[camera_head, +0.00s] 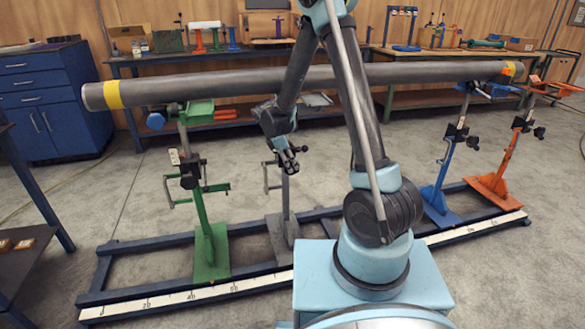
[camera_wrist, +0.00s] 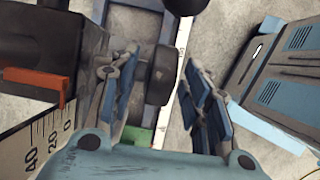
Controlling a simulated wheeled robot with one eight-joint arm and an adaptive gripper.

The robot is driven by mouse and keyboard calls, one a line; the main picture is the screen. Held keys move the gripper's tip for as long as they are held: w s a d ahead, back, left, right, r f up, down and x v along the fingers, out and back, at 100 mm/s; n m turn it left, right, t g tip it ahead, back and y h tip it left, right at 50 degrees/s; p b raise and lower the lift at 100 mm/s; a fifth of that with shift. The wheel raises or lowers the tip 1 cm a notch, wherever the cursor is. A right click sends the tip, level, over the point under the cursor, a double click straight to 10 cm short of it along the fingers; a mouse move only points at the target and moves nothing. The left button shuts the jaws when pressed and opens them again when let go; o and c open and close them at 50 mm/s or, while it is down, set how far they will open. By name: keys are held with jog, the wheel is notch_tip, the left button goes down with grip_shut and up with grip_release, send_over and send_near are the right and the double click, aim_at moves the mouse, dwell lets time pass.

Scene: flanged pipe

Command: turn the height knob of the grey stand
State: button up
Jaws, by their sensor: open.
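The grey stand (camera_head: 283,222) stands on the blue rail frame, left of centre in the head view, between the green stand and my arm. My gripper (camera_head: 291,163) is in front of its upper part and hides some of it. In the wrist view my gripper (camera_wrist: 157,70) is open, one blue-padded finger on each side. A dark round knob (camera_wrist: 161,75) projects from a dark block (camera_wrist: 55,40) into the space between the fingers.
A long grey pipe (camera_head: 200,89) runs above the stands. The green stand (camera_head: 209,245) is to the left; the blue stand (camera_head: 437,200) and orange stand (camera_head: 497,185) are to the right. In the wrist view a red pointer (camera_wrist: 35,83) sits by a scale, and a black ball (camera_wrist: 185,5) is at the top.

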jog(key=shift+x, duration=1.1)
grip_shut()
jog(key=shift+d+y, duration=0.15)
jog(key=shift+y, duration=0.45)
jog(key=shift+w+g+y, duration=0.1)
jog(key=shift+g+y, duration=0.3)
jog(key=shift+y, duration=0.4)
